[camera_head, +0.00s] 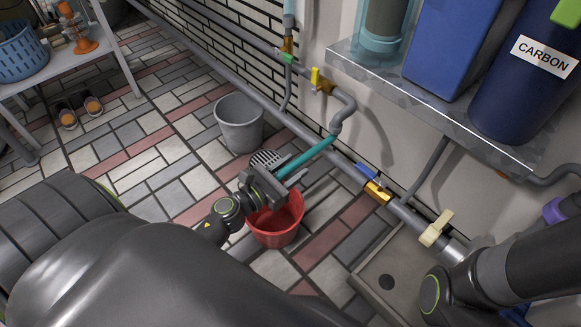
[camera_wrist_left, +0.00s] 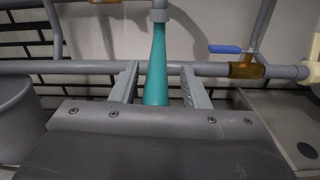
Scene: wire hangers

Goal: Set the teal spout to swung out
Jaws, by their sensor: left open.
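The teal spout (camera_head: 312,154) hangs from a grey pipe elbow on the wall and slants down to the left. In the left wrist view the spout (camera_wrist_left: 156,62) stands between the two fingers, with gaps on both sides. My left gripper (camera_head: 280,169) is open around the spout's lower end, above a red bucket (camera_head: 276,236). The fingers also show in the left wrist view (camera_wrist_left: 160,88). The spout's lower tip is hidden by the gripper body. Part of my right arm is at the right edge of the head view; its gripper is not seen.
A grey bucket (camera_head: 240,124) stands left of the red one. A wall pipe carries a blue-handled brass valve (camera_head: 374,190) and a cream-handled one (camera_head: 436,228). A metal shelf (camera_head: 440,108) with blue containers juts out at upper right.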

